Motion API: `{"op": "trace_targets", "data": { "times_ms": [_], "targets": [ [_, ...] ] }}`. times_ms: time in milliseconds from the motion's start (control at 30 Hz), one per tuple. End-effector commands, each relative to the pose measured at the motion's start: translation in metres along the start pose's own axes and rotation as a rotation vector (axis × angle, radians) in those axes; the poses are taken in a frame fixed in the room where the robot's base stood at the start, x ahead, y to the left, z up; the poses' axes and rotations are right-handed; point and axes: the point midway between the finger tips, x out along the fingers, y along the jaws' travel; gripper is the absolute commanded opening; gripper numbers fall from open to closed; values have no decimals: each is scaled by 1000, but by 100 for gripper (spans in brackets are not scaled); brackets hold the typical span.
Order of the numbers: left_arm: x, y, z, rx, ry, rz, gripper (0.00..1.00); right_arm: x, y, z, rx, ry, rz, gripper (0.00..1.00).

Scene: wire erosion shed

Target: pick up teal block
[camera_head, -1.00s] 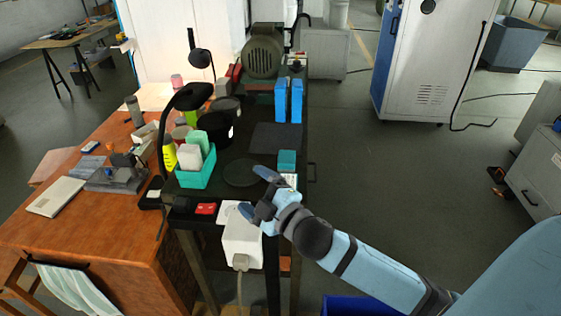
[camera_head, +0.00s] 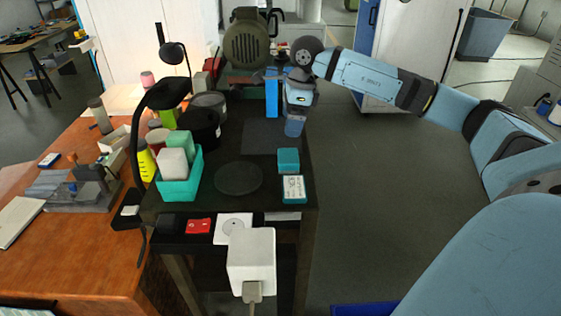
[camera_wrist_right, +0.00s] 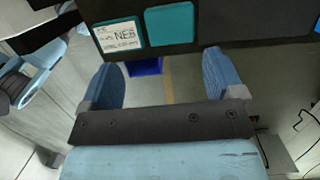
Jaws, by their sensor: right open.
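The teal block (camera_head: 288,160) sits on the dark bench top near its right edge, behind a small white-labelled teal box (camera_head: 294,188). In the right wrist view the teal block (camera_wrist_right: 169,24) is at the top, beside the labelled box (camera_wrist_right: 119,36). My right gripper (camera_head: 295,124) is beyond the teal block in the head view, pointing down, apart from it. In the wrist view the right gripper (camera_wrist_right: 165,78) has its two blue fingers wide apart with nothing between them. My left gripper is not in view.
A teal bin (camera_head: 181,187) holding white and green blocks stands left of a round dark disc (camera_head: 239,178). A blue upright piece (camera_head: 271,97) stands close to my right gripper. A dark motor (camera_head: 247,42) is at the back.

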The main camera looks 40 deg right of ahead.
Motion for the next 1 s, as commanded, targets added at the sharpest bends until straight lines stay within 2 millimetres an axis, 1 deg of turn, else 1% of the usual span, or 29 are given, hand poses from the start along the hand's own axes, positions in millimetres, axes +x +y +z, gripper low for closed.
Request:
{"op": "trace_targets", "data": {
  "times_ms": [33, 67, 167, 267, 400, 500, 600, 833, 1000],
  "targets": [
    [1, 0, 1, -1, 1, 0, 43, -6, -6, -10, 7, 36, -19, 87],
    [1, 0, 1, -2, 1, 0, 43, -7, -8, -13, 10, 52, -25, 87],
    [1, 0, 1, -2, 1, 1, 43, -2, -11, -19, 15, 77, -30, 87],
    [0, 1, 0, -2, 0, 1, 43, 16, -11, -20, 15, 78, -27, 87],
    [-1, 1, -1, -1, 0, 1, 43, 44, -11, -21, 14, 75, -26, 87],
    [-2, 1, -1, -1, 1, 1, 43, 61, -12, -22, 14, 74, -27, 87],
    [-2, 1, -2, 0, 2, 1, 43, 71, -12, -22, 14, 72, -29, 87],
    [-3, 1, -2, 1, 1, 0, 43, 84, -12, -21, 13, 72, -27, 87],
    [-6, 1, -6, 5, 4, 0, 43, 108, -11, -18, 13, 71, -26, 87]
  ]
}}
